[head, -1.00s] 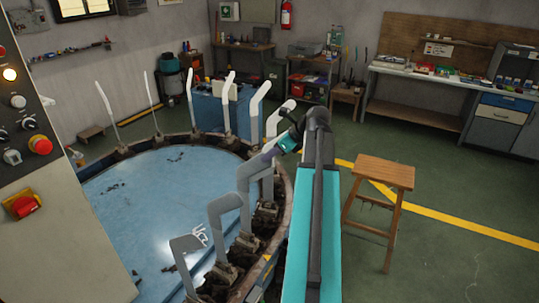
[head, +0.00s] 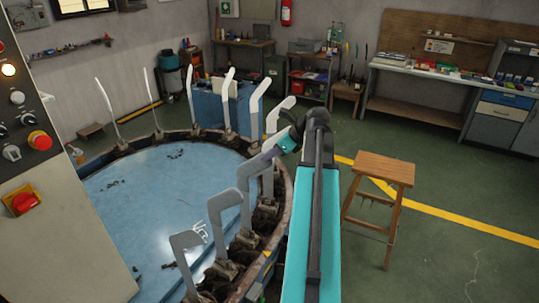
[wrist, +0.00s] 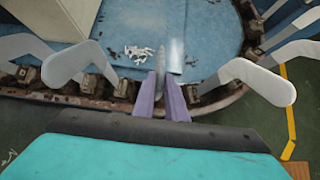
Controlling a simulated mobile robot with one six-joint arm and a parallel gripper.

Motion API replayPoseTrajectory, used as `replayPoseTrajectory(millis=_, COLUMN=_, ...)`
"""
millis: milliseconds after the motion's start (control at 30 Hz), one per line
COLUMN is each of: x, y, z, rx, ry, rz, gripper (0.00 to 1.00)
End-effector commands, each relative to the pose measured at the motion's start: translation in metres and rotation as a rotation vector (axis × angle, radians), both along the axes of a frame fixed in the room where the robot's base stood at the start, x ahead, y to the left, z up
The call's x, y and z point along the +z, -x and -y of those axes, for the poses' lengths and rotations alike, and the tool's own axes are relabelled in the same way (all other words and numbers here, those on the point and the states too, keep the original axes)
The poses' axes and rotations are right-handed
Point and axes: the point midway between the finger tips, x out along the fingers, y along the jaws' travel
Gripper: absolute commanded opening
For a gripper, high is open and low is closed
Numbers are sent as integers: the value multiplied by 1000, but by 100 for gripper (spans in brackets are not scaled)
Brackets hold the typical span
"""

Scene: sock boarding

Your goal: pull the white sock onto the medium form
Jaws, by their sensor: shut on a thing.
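My gripper (head: 272,151) is at the right rim of the round blue table, over one of the pale leg-shaped forms (head: 258,185). In the wrist view its two purple fingers (wrist: 161,88) point away from me, close together, around a narrow grey thing seen edge-on. I take this for the white sock (wrist: 159,55) over the form; fabric and form are hard to tell apart. The sock's lower edge is hidden by the fingers and my wrist. Similar bare forms stand on either side, one at the left (wrist: 65,65) and one at the right (wrist: 260,78).
More upright forms ring the table's rim, close to my arm. Small white marks or scraps (wrist: 138,53) lie on the blue table top (head: 150,215). A control cabinet (head: 50,240) stands at the left. A wooden stool (head: 385,168) stands right of my arm, with open floor beyond.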

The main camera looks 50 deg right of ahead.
Motion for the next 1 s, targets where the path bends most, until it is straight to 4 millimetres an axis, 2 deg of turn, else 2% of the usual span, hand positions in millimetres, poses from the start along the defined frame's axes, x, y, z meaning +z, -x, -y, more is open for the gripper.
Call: replayPoseTrajectory(millis=1000, x=-17, y=0, z=0, rx=0, ry=0, rz=0, gripper=0)
